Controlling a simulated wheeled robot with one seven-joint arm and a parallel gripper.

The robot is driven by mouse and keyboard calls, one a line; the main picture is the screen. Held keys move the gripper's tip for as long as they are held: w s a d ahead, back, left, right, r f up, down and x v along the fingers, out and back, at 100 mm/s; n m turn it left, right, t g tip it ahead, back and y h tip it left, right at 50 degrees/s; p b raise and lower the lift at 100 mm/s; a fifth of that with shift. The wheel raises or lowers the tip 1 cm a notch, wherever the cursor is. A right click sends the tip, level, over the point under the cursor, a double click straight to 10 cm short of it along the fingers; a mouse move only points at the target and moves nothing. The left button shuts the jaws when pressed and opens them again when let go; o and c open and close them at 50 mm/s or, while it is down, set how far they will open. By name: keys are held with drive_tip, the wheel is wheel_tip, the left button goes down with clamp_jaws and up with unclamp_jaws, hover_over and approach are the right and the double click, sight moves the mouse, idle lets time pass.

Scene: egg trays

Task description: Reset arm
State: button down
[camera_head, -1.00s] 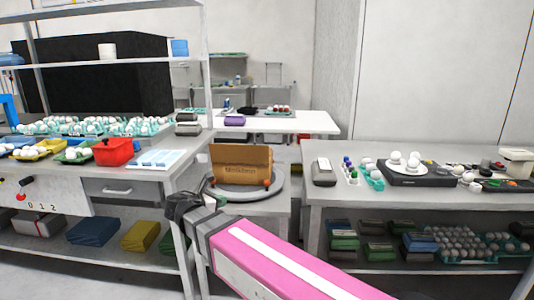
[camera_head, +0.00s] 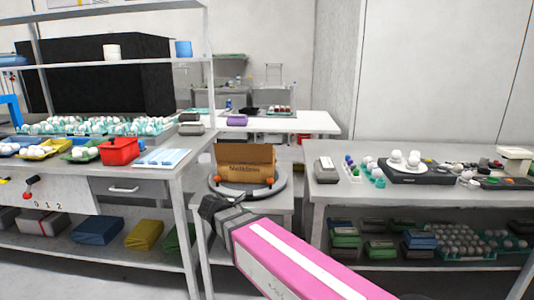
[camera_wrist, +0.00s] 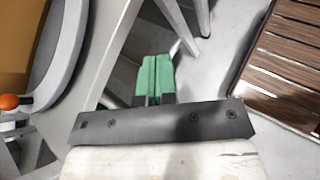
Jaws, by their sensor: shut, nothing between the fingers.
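My arm (camera_head: 290,258) is pink with a white stripe and reaches up from the lower right in the head view. My gripper (camera_head: 208,207) is at its dark end, in front of the small middle table and below the cardboard box. In the wrist view, the two green fingertips of my gripper (camera_wrist: 155,78) are pressed together with nothing between them. Table legs and grey floor lie beyond them.
A left bench (camera_head: 135,172) holds egg trays and a red bin (camera_head: 119,151). A right bench (camera_head: 400,186) carries a scale and eggs. A brown slatted surface (camera_wrist: 285,60) is at right in the wrist view.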

drive_tip(key=s+d+f+m+g+y, duration=0.2)
drive_tip(key=d+f+m+g+y, duration=0.1)
drive_tip(key=d+f+m, duration=0.6)
drive_tip(key=s+d+f+m+g+y, duration=0.3)
drive_tip(key=d+f+m, duration=0.6)
drive_tip(key=d+m, duration=0.5)
drive_tip(key=d+g+y, duration=0.1)
drive_tip(key=d+y, duration=0.1)
drive_tip(key=d, duration=0.1)
drive_tip(key=shift+s+d+g, duration=0.25)
drive_tip(key=shift+s+g, duration=0.05)
